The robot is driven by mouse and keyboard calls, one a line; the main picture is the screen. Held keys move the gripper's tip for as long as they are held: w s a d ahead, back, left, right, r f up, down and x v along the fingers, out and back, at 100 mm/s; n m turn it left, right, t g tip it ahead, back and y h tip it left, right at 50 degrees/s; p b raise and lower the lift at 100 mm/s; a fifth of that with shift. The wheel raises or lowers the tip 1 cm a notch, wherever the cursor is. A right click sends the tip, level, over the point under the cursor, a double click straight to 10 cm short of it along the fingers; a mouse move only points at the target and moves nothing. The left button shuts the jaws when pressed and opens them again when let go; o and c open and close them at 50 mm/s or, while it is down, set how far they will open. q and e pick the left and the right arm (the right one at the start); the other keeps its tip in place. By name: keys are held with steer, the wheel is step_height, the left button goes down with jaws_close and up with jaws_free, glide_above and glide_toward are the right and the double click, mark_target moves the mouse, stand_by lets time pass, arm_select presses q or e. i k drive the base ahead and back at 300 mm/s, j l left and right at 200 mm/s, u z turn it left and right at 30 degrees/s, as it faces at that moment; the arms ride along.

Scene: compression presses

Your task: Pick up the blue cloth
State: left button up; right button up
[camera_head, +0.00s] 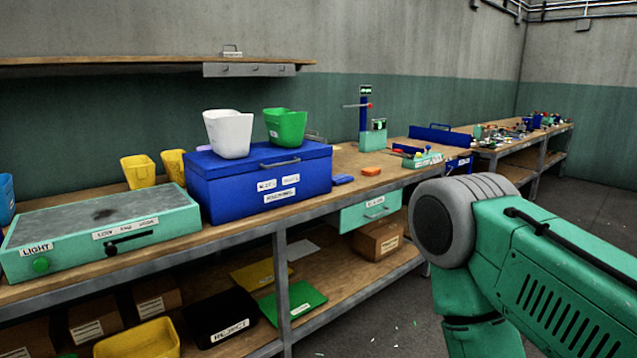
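Another blue item (6,199) is cut off at the left edge and looks like a container. A green and grey part of my arm fills the lower right, above the floor and in front of the bench. Neither of my grippers shows.
The blue box (228,187) on the workbench (230,237) carries white (228,133) and green (286,127) bins. A light box (100,236) stands left. An orange piece (371,171) lies right of the blue piece. A drawer (368,212) hangs below. Floor (385,320) before the bench is open.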

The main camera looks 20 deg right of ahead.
mark_target(342, 178)
steer(key=i+l+u, duration=0.15)
steer(key=u, duration=0.15)
steer(key=i+l+u, duration=0.1)
steer(key=l+u, duration=0.2)
steer(key=i+l+u, duration=0.1)
steer(key=l+u, duration=0.2)
steer(key=l, duration=0.1)
